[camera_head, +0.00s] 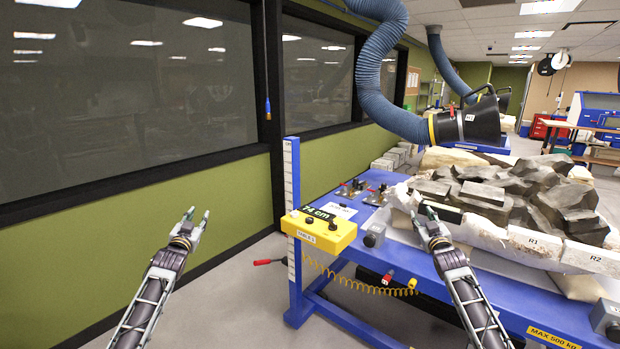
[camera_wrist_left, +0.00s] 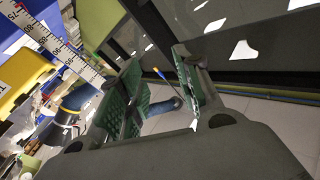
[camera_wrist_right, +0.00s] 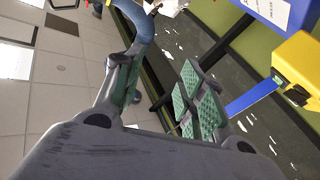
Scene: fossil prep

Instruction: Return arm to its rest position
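My left gripper (camera_head: 196,218) is raised in the free space in front of the green wall, left of the blue table. Its fingers are apart with nothing between them, which the left wrist view (camera_wrist_left: 158,100) also shows. My right gripper (camera_head: 424,214) is at the near edge of the blue table (camera_head: 480,290), in front of the fossil block (camera_head: 520,195) in the head view. Its fingers also stand apart and empty in the right wrist view (camera_wrist_right: 155,100). I cannot tell from the head view how far the right gripper is from the block.
A yellow control box (camera_head: 318,230) with a coiled cable sits at the table's left corner beside a white measuring scale (camera_head: 291,215). A blue extraction hose (camera_head: 375,75) with a black hood (camera_head: 470,122) hangs over the table's back. The floor left of the table is clear.

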